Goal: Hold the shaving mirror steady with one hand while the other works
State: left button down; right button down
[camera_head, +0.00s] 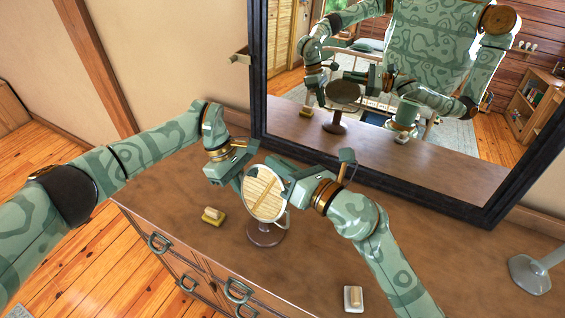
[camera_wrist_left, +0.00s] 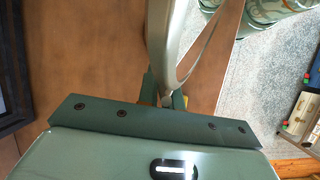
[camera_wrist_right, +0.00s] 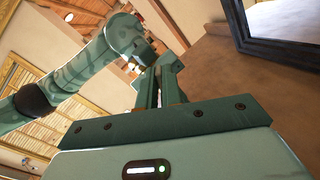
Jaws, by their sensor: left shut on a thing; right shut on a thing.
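The round shaving mirror (camera_head: 264,196) stands upright on its dark foot (camera_head: 265,235) on the dresser, near its front edge. Its face shows a reflection of wooden boards. My left gripper (camera_head: 239,182) is shut on the mirror's left rim; in the left wrist view the metal rim (camera_wrist_left: 163,45) rises from between the fingers. My right gripper (camera_head: 290,188) is at the mirror's right side and appears shut on its edge. In the right wrist view its fingers (camera_wrist_right: 160,88) are close together around something thin, mostly hidden by the fingers.
The dresser top (camera_head: 330,245) is clear around the mirror's foot. A yellow block-like object (camera_head: 213,217) lies left of it, a white dish with a tan block (camera_head: 353,299) at front right. A grey stand (camera_head: 530,272) is far right. A large dark-framed mirror (camera_head: 390,177) stands behind.

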aim_at(270, 194)
jog(key=s+n, duration=0.1)
jog(key=a+n, duration=0.1)
jog(key=n, duration=0.1)
jog(key=shift+s+a+r, duration=0.25)
jog(key=shift+s+r, duration=0.1)
jog(key=shift+s+a+r+n, duration=0.1)
jog(key=shift+s+a+n, duration=0.2)
jog(key=shift+s+a, duration=0.2)
jog(key=shift+s, duration=0.05)
jog(key=c, duration=1.6)
grip_release()
jog(key=shift+o, duration=0.2)
jog(key=shift+d, duration=0.25)
jog(key=v, duration=1.1)
jog(key=shift+s+d, duration=0.15)
jog(key=shift+s, duration=0.1)
